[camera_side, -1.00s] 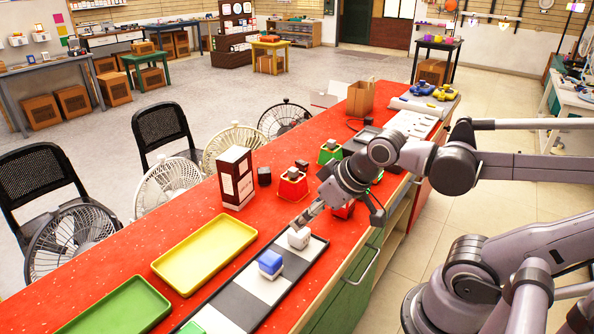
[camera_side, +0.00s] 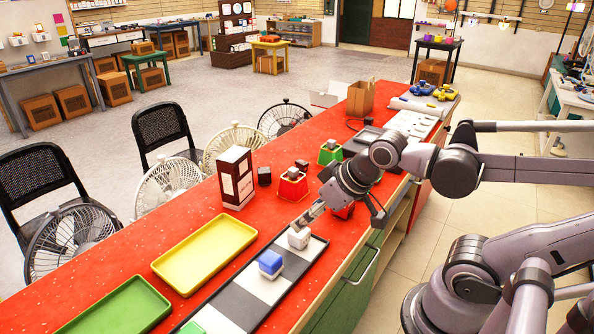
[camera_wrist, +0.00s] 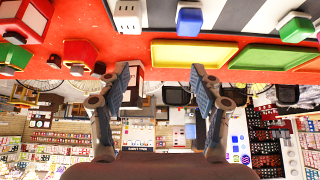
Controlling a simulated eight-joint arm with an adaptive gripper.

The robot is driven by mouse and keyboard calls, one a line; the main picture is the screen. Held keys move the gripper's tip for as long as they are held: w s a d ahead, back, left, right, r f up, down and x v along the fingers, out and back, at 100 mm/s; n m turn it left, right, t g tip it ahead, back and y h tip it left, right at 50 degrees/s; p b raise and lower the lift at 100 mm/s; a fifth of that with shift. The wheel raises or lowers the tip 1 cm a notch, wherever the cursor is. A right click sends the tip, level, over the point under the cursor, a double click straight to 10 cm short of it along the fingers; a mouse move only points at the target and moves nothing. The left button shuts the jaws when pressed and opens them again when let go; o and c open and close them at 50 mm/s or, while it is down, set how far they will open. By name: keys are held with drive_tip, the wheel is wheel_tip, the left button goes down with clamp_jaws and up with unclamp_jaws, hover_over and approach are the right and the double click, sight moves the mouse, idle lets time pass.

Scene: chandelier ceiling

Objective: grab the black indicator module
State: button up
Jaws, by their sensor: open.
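A small black cube (camera_side: 264,176), which looks like the black indicator module, stands on the red bench top beside a dark-and-white box (camera_side: 236,178). In the wrist view a small dark block (camera_wrist: 98,69) sits next to that box and seems to be the same one. My gripper (camera_side: 308,214) is just above and behind a white block (camera_side: 298,238), nearer the bench front than the black cube and apart from it. In the wrist view my gripper (camera_wrist: 160,72) has its two fingers wide apart with nothing between them.
Red (camera_side: 292,188) and green (camera_side: 329,154) holders with dark tops stand right of the cube. A blue-and-white block (camera_side: 270,263) rests on a black-and-white strip. Yellow (camera_side: 205,254) and green (camera_side: 118,308) trays lie left.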

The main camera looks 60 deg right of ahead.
drive_tip(key=shift+o, duration=0.5)
drive_tip(key=w+d+r+n+g+h, duration=0.1)
drive_tip(key=w+d+r+n+g, duration=0.1)
drive_tip(key=w+d+r+n, duration=0.45)
drive_tip(key=n+g+h, duration=0.3)
drive_tip(key=n+g, duration=0.3)
drive_tip(key=n, duration=0.4)
hover_over(302, 162)
drive_tip(key=a, duration=0.4)
wheel_tip(302, 162, down, 13)
drive_tip(key=shift+m+h, duration=0.25)
drive_tip(key=shift+h, duration=0.05)
drive_tip(key=shift+w+x, duration=0.15)
drive_tip(key=shift+x, duration=2.35)
drive_tip(key=shift+w+x, duration=0.2)
drive_tip(key=shift+x, duration=2.3)
drive_tip(key=shift+d+r, duration=0.1)
drive_tip(key=c, duration=1.1)
